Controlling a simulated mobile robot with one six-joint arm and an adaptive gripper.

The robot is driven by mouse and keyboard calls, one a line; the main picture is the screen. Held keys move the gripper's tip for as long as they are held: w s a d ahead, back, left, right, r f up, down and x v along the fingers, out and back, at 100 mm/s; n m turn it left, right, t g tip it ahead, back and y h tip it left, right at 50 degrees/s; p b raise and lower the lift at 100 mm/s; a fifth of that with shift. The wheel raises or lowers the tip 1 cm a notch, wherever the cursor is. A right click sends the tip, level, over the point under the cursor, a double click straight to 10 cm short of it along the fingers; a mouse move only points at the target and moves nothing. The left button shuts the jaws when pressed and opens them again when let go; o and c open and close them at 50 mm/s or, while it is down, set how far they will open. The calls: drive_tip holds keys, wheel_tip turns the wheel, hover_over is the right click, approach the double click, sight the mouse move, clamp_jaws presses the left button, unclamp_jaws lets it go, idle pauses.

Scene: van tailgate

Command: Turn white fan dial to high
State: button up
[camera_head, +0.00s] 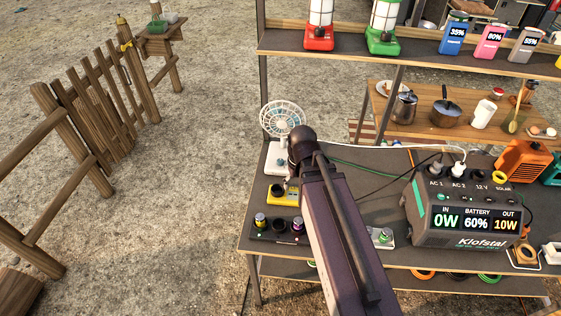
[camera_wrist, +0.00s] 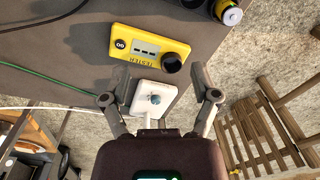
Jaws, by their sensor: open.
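The white fan (camera_head: 283,120) stands at the back left corner of the dark table, its round grille upright. In the wrist view its white base (camera_wrist: 146,108) lies between my open fingers, with a small grey-blue dial (camera_wrist: 155,99) on top. My gripper (camera_wrist: 160,97) is open, one finger on each side of the base, and no contact with the dial shows. The dial's setting is too small to read. In the head view my arm covers my fingers and part of the fan's base.
A yellow device (camera_head: 283,195) with a black knob sits in front of the fan; it also shows in the wrist view (camera_wrist: 150,52). A dark box with knobs (camera_head: 277,229) is nearer. A power station (camera_head: 463,210) stands right. Green and white cables run near the fan.

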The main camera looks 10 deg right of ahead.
sight(281, 161)
drive_tip(key=w+d+f+n+t+y+b, duration=0.1)
drive_tip(key=w+n, duration=0.3)
drive_tip(key=w, duration=0.7)
drive_tip(key=w+d+f+n+t+y+b, duration=0.1)
drive_tip(key=w+n, duration=0.4)
drive_tip(key=w, duration=0.7)
drive_tip(key=d+f+y+b, duration=0.1)
drive_tip(key=d+b, duration=0.1)
drive_tip(key=shift+w+d+f+t+b, duration=0.15)
drive_tip(key=shift+d+f+t+b, duration=0.2)
drive_tip(key=shift+t+b, duration=0.05)
drive_tip(key=shift+f, duration=0.15)
drive_tip(key=b+x, duration=1.2)
drive_tip(key=x, duration=0.1)
drive_tip(key=shift+w+a+f+b, duration=0.15)
drive_tip(key=shift+f+b, duration=0.1)
drive_tip(key=shift+b, duration=0.15)
clamp_jaws()
